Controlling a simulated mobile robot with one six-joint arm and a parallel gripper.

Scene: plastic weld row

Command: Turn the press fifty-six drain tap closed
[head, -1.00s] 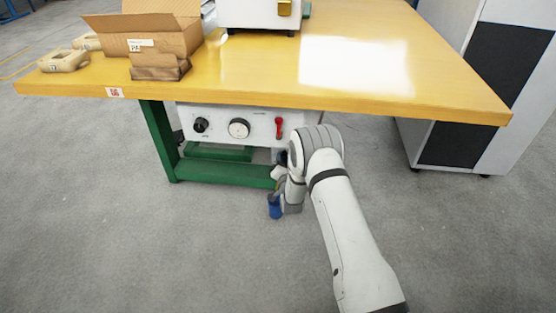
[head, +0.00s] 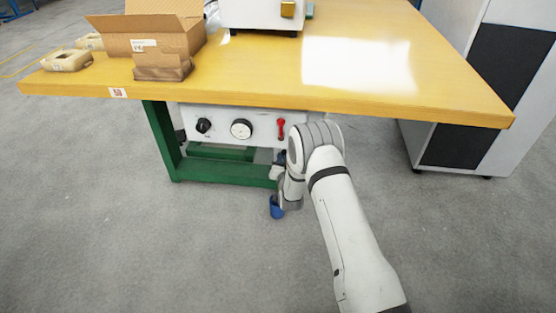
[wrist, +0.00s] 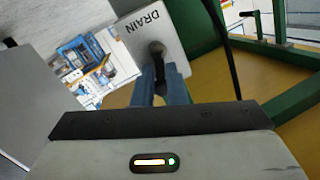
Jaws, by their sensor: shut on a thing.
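The drain tap's dark handle (wrist: 157,49) shows in the wrist view, in front of a white plate (wrist: 139,22) lettered DRAIN. My gripper (wrist: 162,71) is shut on the tap handle, with its two blue fingers either side of it. The fingers cover part of the handle, so I cannot tell how far it is turned. In the head view my arm reaches low by the bench's front, and the tap and fingertips are hidden there.
A wooden-topped bench (head: 380,92) overhangs a white control panel (head: 262,126) with a black knob (head: 204,125), a dial (head: 241,129) and a red lever (head: 281,128). A green frame (head: 225,173) stands below. A dark hose (wrist: 226,50) passes right of the tap. Open floor lies in front.

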